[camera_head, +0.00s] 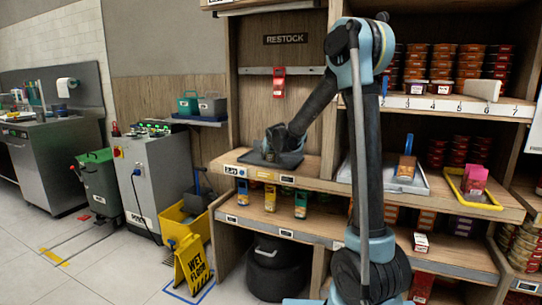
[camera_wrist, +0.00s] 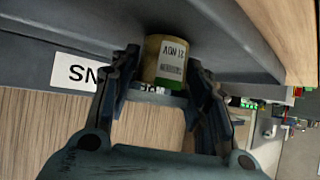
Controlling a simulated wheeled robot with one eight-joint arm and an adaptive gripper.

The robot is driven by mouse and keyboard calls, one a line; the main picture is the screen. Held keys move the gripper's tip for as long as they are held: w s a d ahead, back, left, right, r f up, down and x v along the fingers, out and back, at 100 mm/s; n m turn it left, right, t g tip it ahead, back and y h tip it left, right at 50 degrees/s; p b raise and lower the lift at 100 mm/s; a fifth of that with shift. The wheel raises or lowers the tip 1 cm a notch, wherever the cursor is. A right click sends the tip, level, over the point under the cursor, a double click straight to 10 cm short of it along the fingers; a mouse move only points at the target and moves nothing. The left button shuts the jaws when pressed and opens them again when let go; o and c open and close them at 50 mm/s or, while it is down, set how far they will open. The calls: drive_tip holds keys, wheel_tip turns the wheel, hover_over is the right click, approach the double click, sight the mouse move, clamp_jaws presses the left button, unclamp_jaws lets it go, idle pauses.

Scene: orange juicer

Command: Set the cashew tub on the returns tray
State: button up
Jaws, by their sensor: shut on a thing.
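My gripper (camera_wrist: 163,92) has its two dark fingers shut on a gold tub (camera_wrist: 152,58) with a white barcode label and a green edge. The label does not clearly name the contents, so I cannot tell that it is the cashew tub. In the head view my gripper (camera_head: 279,143) is low over a dark grey tray (camera_head: 247,158) on the left of the wooden shelf; the tub is hidden there. In the wrist view a dark grey surface lies close beside the tub; contact is unclear. I cannot tell which tray is the returns tray.
A light grey tray (camera_head: 418,186) holds an orange-brown item (camera_head: 406,167). A yellow tray (camera_head: 486,204) holds a pink box (camera_head: 474,181). Stacked tubs (camera_head: 470,66) fill the upper shelf. A yellow wet-floor sign (camera_head: 194,265) stands on the floor at left.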

drive_tip(key=shift+f, duration=0.1)
drive_tip(key=o, duration=1.2)
drive_tip(key=shift+s+r, duration=0.1)
drive_tip(key=shift+r, duration=0.1)
drive_tip(key=shift+v, duration=5.85)
